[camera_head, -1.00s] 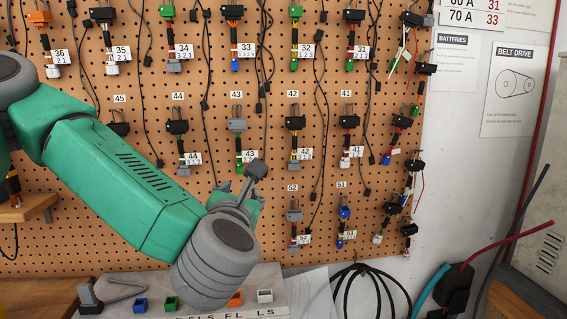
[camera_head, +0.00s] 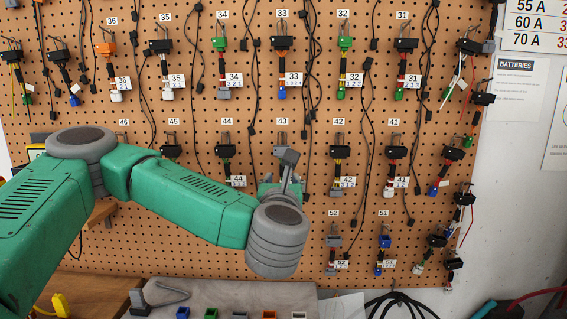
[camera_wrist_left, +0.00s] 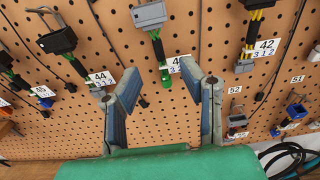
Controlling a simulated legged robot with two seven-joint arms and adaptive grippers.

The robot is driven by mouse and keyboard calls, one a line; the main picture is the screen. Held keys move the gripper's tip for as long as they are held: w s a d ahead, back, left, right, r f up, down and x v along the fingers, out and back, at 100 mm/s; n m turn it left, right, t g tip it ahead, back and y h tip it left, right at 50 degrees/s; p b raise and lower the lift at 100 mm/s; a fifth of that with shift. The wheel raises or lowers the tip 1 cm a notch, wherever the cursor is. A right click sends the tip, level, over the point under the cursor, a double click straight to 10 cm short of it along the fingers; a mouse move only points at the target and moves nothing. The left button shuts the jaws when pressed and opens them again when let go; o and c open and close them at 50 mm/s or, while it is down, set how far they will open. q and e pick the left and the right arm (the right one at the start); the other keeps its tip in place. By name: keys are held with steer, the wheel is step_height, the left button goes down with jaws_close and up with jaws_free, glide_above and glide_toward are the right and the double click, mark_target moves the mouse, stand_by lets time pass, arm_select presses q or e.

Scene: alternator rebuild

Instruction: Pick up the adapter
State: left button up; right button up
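Several adapters hang on the pegboard; the task does not say which one. In the left wrist view, that adapter has a grey connector (camera_wrist_left: 150,15) on top, a dark cable and a green lower end (camera_wrist_left: 165,82). The fingers of my left gripper (camera_wrist_left: 167,95) are spread wide, with the adapter's lower end and tag seen between them; nothing is held. My right gripper is not in view.
Adapter 44 (camera_head: 227,151) hangs to the left and adapter 42 (camera_head: 339,151) to the right, close to the gripper. Adapters 52 (camera_head: 333,242) and 51 (camera_head: 384,241) hang lower right. Below is a grey tray (camera_head: 240,292) with small coloured connectors along its front.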

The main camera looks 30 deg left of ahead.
mark_target(283, 170)
arm_select(q)
steer(key=shift+x, duration=1.2)
steer(key=shift+w+a, duration=0.4)
steer(key=shift+w, duration=0.1)
steer(key=p+x, duration=0.1)
steer(key=x, duration=0.3)
steer(key=shift+s+a+f+p, duration=0.1)
steer(key=shift+s+a+p, duration=0.1)
steer(key=shift+p, duration=0.15)
steer(key=shift+w+a, duration=0.1)
steer(key=shift+w, duration=0.4)
steer(key=shift+d, duration=0.25)
jaws_close()
